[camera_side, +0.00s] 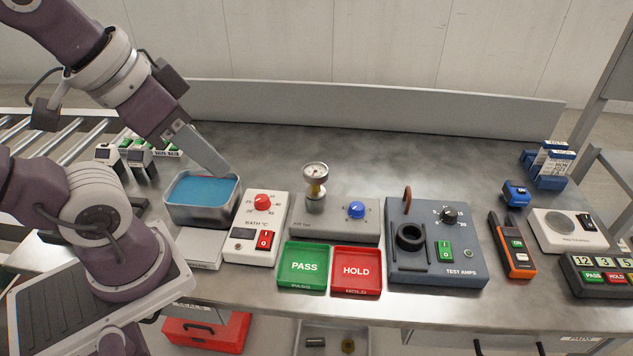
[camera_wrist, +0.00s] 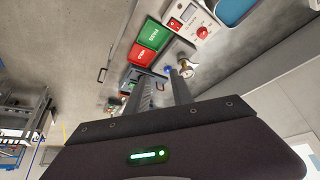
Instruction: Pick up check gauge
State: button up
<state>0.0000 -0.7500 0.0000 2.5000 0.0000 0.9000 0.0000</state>
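A round white-faced gauge (camera_side: 316,171) with a brass fitting stands upright on the grey station box (camera_side: 344,232); I take it to be the check gauge. It also shows in the wrist view (camera_wrist: 188,69), near the tip of the right finger. My gripper (camera_side: 225,171) is seen edge-on in the side view, above the far edge of the blue bath and left of the gauge, apart from it. In the wrist view my gripper (camera_wrist: 162,78) has its two fingers spread with a gap and nothing held between them.
The bath of blue liquid (camera_side: 202,190) and its control box (camera_side: 257,228) lie left of the gauge. A blue knob (camera_side: 357,210) is close on its right. Green PASS (camera_side: 303,267) and red HOLD (camera_side: 356,270) trays sit in front. The bench behind is clear.

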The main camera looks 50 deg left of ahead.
jog(key=o, duration=0.6)
jog(key=shift+c, duration=0.2)
